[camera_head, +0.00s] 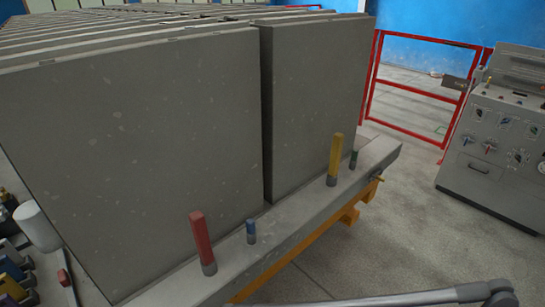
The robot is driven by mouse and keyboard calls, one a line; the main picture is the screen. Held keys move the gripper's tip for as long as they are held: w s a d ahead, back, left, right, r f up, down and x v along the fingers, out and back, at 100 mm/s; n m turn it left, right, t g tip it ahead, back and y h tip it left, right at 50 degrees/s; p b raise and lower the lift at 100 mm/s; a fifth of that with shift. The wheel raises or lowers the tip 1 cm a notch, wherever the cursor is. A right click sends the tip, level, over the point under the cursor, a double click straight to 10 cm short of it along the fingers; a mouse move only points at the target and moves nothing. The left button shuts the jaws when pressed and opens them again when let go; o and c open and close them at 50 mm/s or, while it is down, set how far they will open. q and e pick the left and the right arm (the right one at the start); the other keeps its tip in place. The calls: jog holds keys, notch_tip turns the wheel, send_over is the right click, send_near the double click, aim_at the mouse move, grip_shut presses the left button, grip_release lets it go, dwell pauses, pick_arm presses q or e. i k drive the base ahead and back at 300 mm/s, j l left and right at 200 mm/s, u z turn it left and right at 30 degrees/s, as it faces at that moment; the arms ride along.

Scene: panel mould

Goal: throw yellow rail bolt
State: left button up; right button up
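A yellow rail bolt (335,155) stands upright in a dark collar on the grey rail (292,215), right of the rail's middle, in front of the right concrete panel (318,95). A short dark green peg (353,159) stands just right of it. A taller red bolt (201,239) and a short blue peg (251,231) stand further left on the same rail. Neither of my grippers shows in the head view. A grey arm link (440,296), mine, crosses the bottom right, well apart from the bolts.
Large concrete panels (140,150) fill the left and back. An orange beam (300,246) runs under the rail. A grey control cabinet (490,150) and red fence (410,95) stand at right. The floor between rail and cabinet is clear.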

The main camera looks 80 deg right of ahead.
aim_at(377, 176)
jog(key=z, duration=3.55)
jog(key=i+l+u, duration=0.3)
jog(key=i+l, duration=1)
jog(key=i+l+u, duration=0.1)
jog(key=i, duration=0.45)
jog(key=i+l+u, duration=0.1)
jog(key=i, duration=0.45)
